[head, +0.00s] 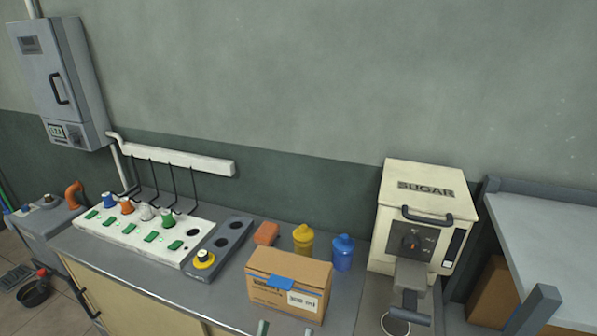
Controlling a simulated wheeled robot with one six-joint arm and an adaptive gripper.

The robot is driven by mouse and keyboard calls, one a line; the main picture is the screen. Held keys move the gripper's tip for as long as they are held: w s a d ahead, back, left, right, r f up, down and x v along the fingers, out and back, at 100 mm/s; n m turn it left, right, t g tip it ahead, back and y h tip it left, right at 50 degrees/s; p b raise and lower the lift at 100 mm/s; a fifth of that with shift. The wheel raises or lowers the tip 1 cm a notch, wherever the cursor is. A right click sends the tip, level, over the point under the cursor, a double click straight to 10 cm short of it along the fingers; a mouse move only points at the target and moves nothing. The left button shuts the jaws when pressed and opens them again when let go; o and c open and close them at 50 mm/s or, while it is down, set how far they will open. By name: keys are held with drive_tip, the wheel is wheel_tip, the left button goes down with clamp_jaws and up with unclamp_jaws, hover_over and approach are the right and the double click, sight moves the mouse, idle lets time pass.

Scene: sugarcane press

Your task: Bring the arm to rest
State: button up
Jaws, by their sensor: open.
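Only the tips of my gripper (285,331) seem to show, as two small grey-green pieces set apart at the bottom edge of the head view. It is open, with nothing seen between the tips. The rest of my gripper and arm is out of view. The tips appear just in front of a cardboard box (262,288) with a blue tape strip, which stands on the grey counter (140,272). I cannot tell whether they touch the box.
A yellow bottle (303,239), a blue bottle (342,253) and an orange block (266,233) stand behind the box. A white switch panel (128,237) is left, the cream SUGAR machine (428,215) right. A grey shelf (550,240) stands at far right.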

drive_tip(key=s+d+f+n+g+y, duration=0.25)
drive_tip(key=s+d+f, duration=0.25)
drive_tip(key=d+f, duration=0.25)
drive_tip(key=s+d+f+n+g+y, duration=0.2)
drive_tip(key=s+d+f+g, duration=0.3)
drive_tip(key=f, duration=0.4)
drive_tip(key=s+d+m+g+y, duration=0.1)
drive_tip(key=s+d, duration=0.2)
drive_tip(key=s, duration=0.5)
drive_tip(key=s+d+y, duration=0.1)
drive_tip(key=s+d, duration=0.2)
drive_tip(key=s, duration=0.5)
drive_tip(key=s+d+r+m+h, duration=0.1)
drive_tip(key=s+r+m, duration=0.3)
drive_tip(key=s+r, duration=0.4)
drive_tip(key=shift+s+d+r+t+h, duration=0.4)
drive_tip(key=shift+s+d, duration=0.2)
drive_tip(key=shift+d, duration=0.2)
